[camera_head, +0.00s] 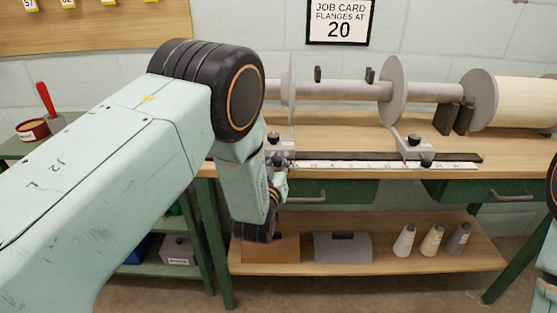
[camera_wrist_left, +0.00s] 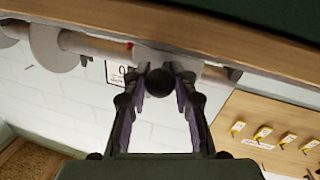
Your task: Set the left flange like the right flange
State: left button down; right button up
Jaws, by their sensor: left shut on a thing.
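The left flange (camera_head: 291,90) is a thin grey disc seen nearly edge-on on the horizontal grey shaft (camera_head: 340,89). The right flange (camera_head: 394,92) is a wider-looking grey disc further right on that shaft. Under each stands a grey slide: the left slide (camera_head: 279,152) and the right slide (camera_head: 413,148), both with black knobs. A white scale (camera_head: 350,165) runs along the bench front, with a red mark (camera_head: 404,163) by the right slide. My left gripper (camera_head: 283,175) is at the left slide's front. In the left wrist view its fingers close around a black round knob (camera_wrist_left: 159,82). My right gripper is out of view.
A job card (camera_head: 339,22) on the wall reads "FLANGES AT 20". A cream roll (camera_head: 525,102) is at the shaft's right end. Green drawers (camera_head: 480,190) sit under the bench. Several cones and a grey box (camera_head: 343,247) are on the lower shelf.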

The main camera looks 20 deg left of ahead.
pick_arm(q)
jog(key=c, duration=1.5)
grip_release()
jog(key=shift+d+f, duration=0.1)
jog(key=shift+f, duration=0.05)
jog(key=o, duration=0.4)
jog(key=shift+s, duration=0.15)
jog(key=s, duration=1.1)
jog(key=shift+s+d, duration=0.4)
